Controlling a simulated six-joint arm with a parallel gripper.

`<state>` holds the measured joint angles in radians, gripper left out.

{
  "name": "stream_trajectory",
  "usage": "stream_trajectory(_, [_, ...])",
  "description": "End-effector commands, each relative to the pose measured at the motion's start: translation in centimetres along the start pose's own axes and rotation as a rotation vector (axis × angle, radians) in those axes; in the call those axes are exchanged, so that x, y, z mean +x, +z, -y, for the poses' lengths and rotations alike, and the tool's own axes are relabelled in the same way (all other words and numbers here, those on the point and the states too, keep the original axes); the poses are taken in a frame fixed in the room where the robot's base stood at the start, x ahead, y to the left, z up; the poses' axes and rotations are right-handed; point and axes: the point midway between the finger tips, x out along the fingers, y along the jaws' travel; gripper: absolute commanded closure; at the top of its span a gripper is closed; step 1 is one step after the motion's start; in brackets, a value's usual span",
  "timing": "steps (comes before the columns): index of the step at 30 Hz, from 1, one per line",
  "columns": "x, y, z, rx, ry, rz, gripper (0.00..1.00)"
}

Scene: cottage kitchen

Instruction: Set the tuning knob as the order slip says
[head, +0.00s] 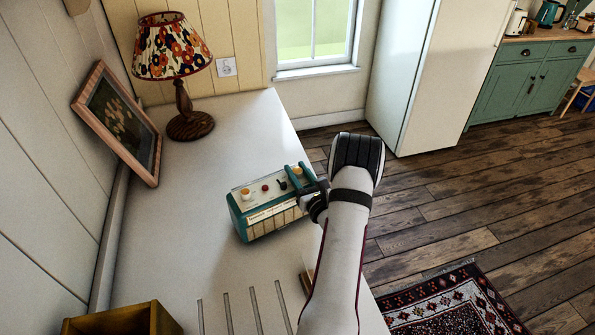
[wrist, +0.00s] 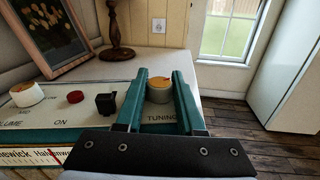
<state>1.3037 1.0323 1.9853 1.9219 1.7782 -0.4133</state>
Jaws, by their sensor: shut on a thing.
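A teal radio (head: 265,222) with a cream top panel stands on the white counter. My gripper (head: 298,178) reaches it from the right, over the right end of its panel. In the wrist view my teal fingers (wrist: 161,78) stand on both sides of the tuning knob (wrist: 159,94), a grey knob with an orange-brown top above the word TUNING. They are shut on it. I cannot make out an order slip in either view.
The panel also has a volume knob (wrist: 27,94), a red button (wrist: 75,97) and a black switch (wrist: 105,104) close to my left finger. A lamp (head: 190,125) and a picture frame (head: 120,125) stand behind left. A yellowish box (head: 150,318) is at front left.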

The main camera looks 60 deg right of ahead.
Motion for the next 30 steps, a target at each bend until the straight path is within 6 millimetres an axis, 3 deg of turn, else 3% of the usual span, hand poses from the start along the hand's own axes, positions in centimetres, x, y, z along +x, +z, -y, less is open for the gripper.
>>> stream_trajectory(6, [-0.02,0.01,-0.12,-0.001,-0.162,0.009,1.0])
stream_trajectory(15, [-0.06,0.02,0.01,-0.003,-0.176,0.01,1.0])
stream_trajectory(16, [-0.06,0.02,0.01,-0.003,-0.176,0.01,0.58])
stream_trajectory(20, [-0.06,0.01,0.01,-0.003,-0.175,0.01,0.34])
stream_trajectory(30, [-0.05,-0.04,-0.05,-0.003,-0.173,0.008,0.33])
